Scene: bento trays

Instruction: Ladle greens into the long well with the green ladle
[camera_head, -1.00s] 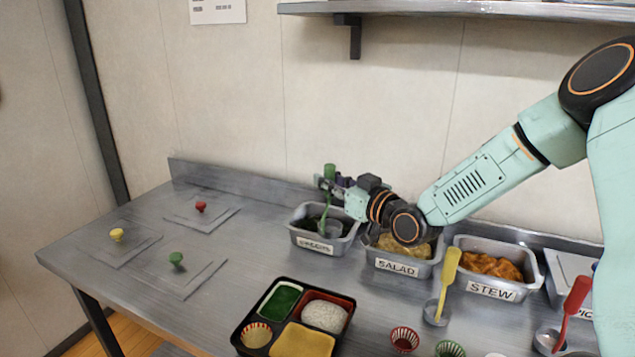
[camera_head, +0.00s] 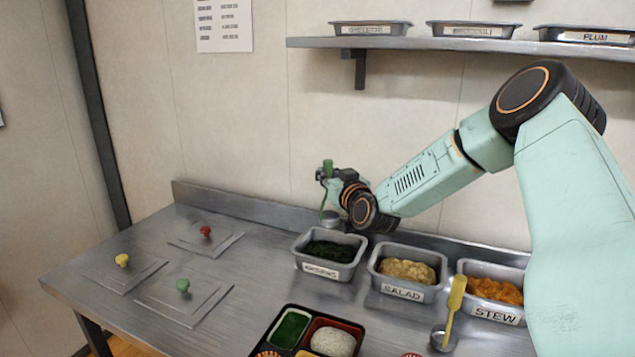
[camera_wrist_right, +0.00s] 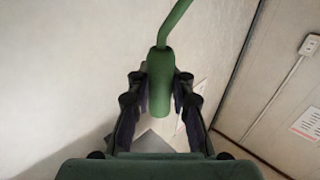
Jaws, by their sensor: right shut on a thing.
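My right gripper (camera_head: 328,178) is shut on the green ladle (camera_head: 328,192), which hangs roughly upright. The ladle's grey bowl (camera_head: 330,218) shows above the back rim of the greens pan; what it holds cannot be made out. In the right wrist view the green handle (camera_wrist_right: 161,85) sits between the two fingers. The greens pan (camera_head: 322,270) holds dark greens (camera_head: 330,251). My left gripper is out of view.
The salad pan (camera_head: 402,293) and stew pan (camera_head: 496,314) stand right of the greens. A yellow ladle (camera_head: 453,305) stands before them. Flat lids with red (camera_head: 205,232), yellow (camera_head: 122,260) and green (camera_head: 183,286) knobs lie left. A shelf (camera_head: 450,43) hangs above.

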